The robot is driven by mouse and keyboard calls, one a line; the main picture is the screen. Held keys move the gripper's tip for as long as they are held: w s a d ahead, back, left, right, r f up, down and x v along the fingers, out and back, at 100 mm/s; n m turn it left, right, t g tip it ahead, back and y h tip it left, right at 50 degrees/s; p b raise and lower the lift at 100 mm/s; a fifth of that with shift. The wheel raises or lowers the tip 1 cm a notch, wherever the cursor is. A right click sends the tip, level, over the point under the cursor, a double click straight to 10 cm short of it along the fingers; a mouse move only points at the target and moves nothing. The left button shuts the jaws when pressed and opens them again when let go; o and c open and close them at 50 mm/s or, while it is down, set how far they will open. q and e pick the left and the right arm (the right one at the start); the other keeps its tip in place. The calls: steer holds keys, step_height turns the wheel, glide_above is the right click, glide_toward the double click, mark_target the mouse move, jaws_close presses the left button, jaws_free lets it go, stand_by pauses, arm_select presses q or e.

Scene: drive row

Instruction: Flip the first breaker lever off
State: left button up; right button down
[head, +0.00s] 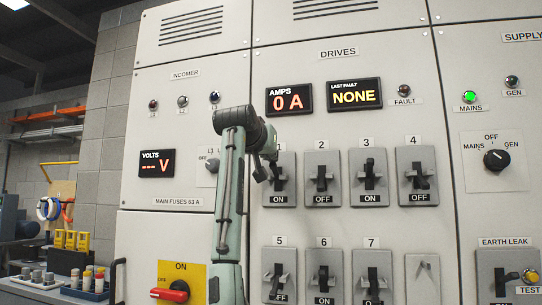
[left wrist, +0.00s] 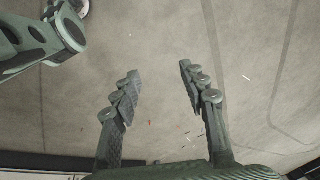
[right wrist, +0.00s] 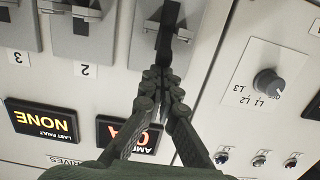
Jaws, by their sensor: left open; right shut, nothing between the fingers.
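The first breaker (head: 289,191) is a grey plate with a dark lever, at the left end of the upper breaker row; its label reads ON. My right arm partly covers its left side in the head view. It also shows in the right wrist view, with its dark lever (right wrist: 167,38). My right gripper (head: 268,174) is shut and empty, right at the lever; its fingertips (right wrist: 163,75) overlap the lever's end in the right wrist view. I cannot tell whether they touch. My left gripper (left wrist: 159,75) is open and empty above bare floor.
Breaker 2 (head: 321,178) reads OFF, breaker 3 (head: 368,177) ON and breaker 4 (head: 417,176) OFF. Breaker 5 (head: 279,273) sits below the first. A selector knob (right wrist: 268,83) is beside it on the incomer panel. The amps display (head: 289,99) shows 0 A.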

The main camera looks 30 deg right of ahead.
mark_target(272, 167)
steer(key=b, duration=0.1)
steer(key=f+h+b, duration=0.1)
steer(key=f+t+b, duration=0.1)
steer(key=shift+s+a+f+h+b, duration=0.1)
steer(key=shift+s+a+h+b, duration=0.2)
steer(key=shift+h+b, duration=0.1)
steer(key=f+t+h+b, duration=0.1)
steer(key=b, duration=0.1)
steer(key=f+t+h+b, duration=0.1)
steer(key=b, duration=0.1)
steer(key=shift+s+a+f, duration=0.1)
steer(key=shift+s+a, duration=0.05)
steer(key=shift+a, duration=0.1)
arm_select(q)
step_height(272, 167, up, 20)
steer(key=w+t, duration=0.1)
steer(key=w, duration=0.1)
steer(key=shift+d+n+y, duration=0.2)
steer(key=shift+n+y, duration=0.1)
steer(key=shift+y, duration=0.1)
arm_select(e)
steer(key=shift+r, duration=0.3)
